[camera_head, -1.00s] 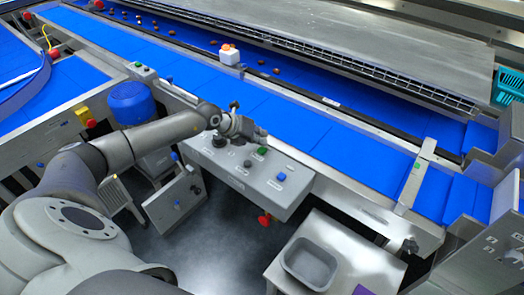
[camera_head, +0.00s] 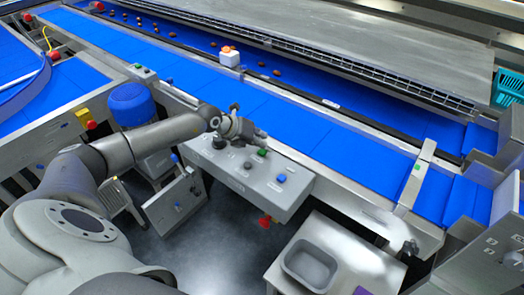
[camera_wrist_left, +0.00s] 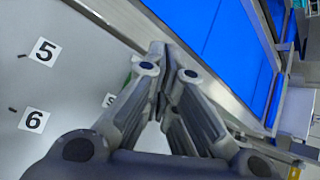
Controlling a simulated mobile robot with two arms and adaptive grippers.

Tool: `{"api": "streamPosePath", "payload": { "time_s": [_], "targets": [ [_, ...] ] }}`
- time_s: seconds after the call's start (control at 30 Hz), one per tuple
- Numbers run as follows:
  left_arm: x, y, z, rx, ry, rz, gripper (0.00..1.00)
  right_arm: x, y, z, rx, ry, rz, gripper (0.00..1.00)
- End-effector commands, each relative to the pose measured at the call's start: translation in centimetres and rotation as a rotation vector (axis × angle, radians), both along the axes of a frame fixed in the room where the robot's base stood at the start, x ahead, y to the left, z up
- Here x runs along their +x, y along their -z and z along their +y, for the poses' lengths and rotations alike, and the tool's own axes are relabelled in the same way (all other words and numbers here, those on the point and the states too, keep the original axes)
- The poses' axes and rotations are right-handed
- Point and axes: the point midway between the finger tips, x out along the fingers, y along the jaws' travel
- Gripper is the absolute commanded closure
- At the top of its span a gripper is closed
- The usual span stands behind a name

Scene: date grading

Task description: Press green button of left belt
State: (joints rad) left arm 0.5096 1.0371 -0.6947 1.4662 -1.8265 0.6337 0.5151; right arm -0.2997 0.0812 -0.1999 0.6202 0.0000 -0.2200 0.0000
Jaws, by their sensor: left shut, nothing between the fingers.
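A green button (camera_head: 262,152) stands on the sloped top of a grey control box (camera_head: 240,176), in front of the long blue belt (camera_head: 270,103). My left gripper (camera_head: 262,134) is shut and empty, just above and behind the green button in the head view. I cannot tell whether it touches the box. In the left wrist view the closed fingers (camera_wrist_left: 164,50) point over the panel edge, and a sliver of green shows beside the left finger, mostly hidden. My right gripper is not in view.
The box also bears a blue button (camera_head: 281,178) and a black knob (camera_head: 219,142). A red knob (camera_head: 265,220) sits low on its front. A grey tray (camera_head: 309,264) stands on a table at the lower right. A white block with an orange top (camera_head: 229,57) stands beyond the belt.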

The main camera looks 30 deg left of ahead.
Motion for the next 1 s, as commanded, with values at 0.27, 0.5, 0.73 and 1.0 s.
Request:
{"api": "streamPosePath", "payload": {
  "time_s": [0.27, 0.5, 0.73, 1.0],
  "targets": [
    [0.0, 0.4, 0.0, 0.0, 0.0, 0.0, 1.0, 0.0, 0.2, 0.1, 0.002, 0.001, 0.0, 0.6],
    [0.0, 0.9, 0.0, 0.0, 0.0, 0.0, 1.0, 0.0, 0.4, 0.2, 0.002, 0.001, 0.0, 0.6],
    [0.0, 0.8, 0.0, 0.0, 0.0, 0.0, 1.0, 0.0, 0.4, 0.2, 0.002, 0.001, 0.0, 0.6],
    [0.0, 1.1, 0.0, 0.0, 0.0, 0.0, 1.0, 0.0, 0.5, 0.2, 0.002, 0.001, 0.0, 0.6]
  ]
}}
